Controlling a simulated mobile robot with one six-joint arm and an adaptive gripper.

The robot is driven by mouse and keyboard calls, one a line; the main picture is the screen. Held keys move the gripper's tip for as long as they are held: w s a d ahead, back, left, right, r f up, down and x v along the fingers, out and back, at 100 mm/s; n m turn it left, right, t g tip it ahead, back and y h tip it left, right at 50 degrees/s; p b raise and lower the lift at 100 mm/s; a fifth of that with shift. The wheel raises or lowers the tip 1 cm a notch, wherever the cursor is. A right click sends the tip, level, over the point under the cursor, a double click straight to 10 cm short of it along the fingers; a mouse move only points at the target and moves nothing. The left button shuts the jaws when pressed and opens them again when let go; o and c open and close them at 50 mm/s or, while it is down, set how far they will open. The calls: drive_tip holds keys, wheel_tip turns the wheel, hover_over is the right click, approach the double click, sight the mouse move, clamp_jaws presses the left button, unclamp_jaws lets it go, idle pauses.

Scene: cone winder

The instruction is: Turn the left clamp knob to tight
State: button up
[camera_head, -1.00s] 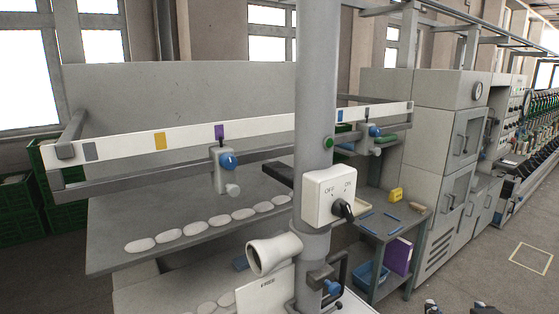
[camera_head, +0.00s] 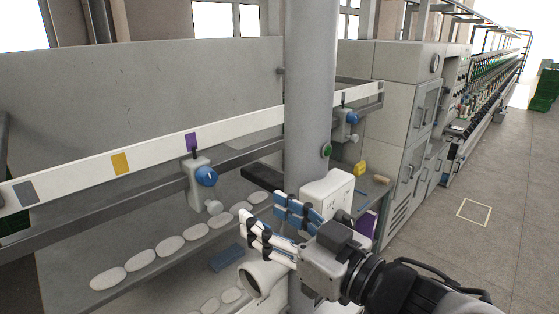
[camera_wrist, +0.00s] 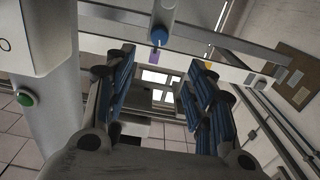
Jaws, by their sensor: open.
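The left clamp knob (camera_head: 206,176) is a blue round knob with a small white mark. It sits on the grey left clamp (camera_head: 199,192), which hangs on the rail under the white scale bar (camera_head: 120,163), by a purple patch. In the wrist view a blue knob (camera_wrist: 161,38) shows ahead of the fingers, beside a purple patch. My gripper (camera_head: 262,213) is open and empty, to the right of and lower than the knob, apart from it. Its blue-padded fingers (camera_wrist: 158,88) show spread in the wrist view.
A grey column (camera_head: 310,100) with a green button and a white switch box (camera_head: 326,193) stands close by my gripper. A second clamp with a blue knob (camera_head: 351,118) is farther right on the rail. White pads (camera_head: 170,245) lie on the shelf below.

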sight(211, 180)
drive_tip(key=p+x, duration=0.3)
drive_tip(key=x, duration=1.3)
drive_tip(key=shift+w+f, duration=0.1)
